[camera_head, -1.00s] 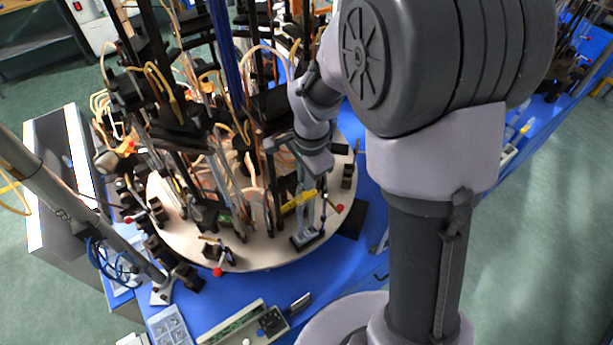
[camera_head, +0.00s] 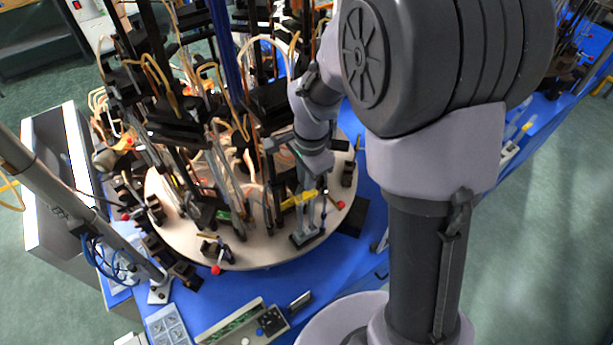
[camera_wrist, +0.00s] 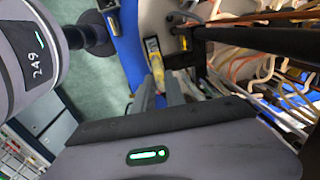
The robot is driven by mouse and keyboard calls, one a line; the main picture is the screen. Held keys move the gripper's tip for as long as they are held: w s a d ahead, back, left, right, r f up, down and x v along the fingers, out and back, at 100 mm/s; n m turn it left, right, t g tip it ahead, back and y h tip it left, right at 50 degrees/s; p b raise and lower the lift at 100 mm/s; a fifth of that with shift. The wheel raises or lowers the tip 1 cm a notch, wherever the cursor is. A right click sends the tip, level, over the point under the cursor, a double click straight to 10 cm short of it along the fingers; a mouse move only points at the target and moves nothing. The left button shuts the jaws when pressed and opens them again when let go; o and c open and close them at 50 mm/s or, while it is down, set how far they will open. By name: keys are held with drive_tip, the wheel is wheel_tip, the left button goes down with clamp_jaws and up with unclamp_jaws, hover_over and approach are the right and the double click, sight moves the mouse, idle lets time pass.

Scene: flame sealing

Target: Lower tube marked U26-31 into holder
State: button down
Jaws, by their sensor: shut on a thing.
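My gripper (camera_head: 308,186) hangs at the end of my arm over the front right of the round turntable. In the wrist view its two dark fingers (camera_wrist: 160,92) are close together, with a yellow-marked piece (camera_wrist: 154,58) between and beyond their tips. I take this to be the tube, but its marking is too small to read. In the head view a yellow band (camera_head: 299,199) shows just under the gripper. Whether the tube touches the holder cannot be told.
The pale turntable (camera_head: 262,253) carries several black posts, clamps and orange hoses, crowded to the left of my gripper. Small red-knobbed fixtures (camera_head: 216,269) stand along its rim. The blue table (camera_head: 345,262) around it is partly clear at the front right.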

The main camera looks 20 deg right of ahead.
drive_tip(key=shift+f, duration=0.25)
drive_tip(key=c, duration=1.3)
unclamp_jaws()
drive_tip(key=shift+r+p, duration=1.4)
drive_tip(key=shift+r, duration=0.95)
wheel_tip(320, 180, up, 17)
drive_tip(key=s, duration=0.1)
drive_tip(key=shift+s+d+r+p, duration=0.15)
drive_tip(key=shift+s+d+p, duration=0.05)
drive_tip(key=shift+s+p, duration=0.15)
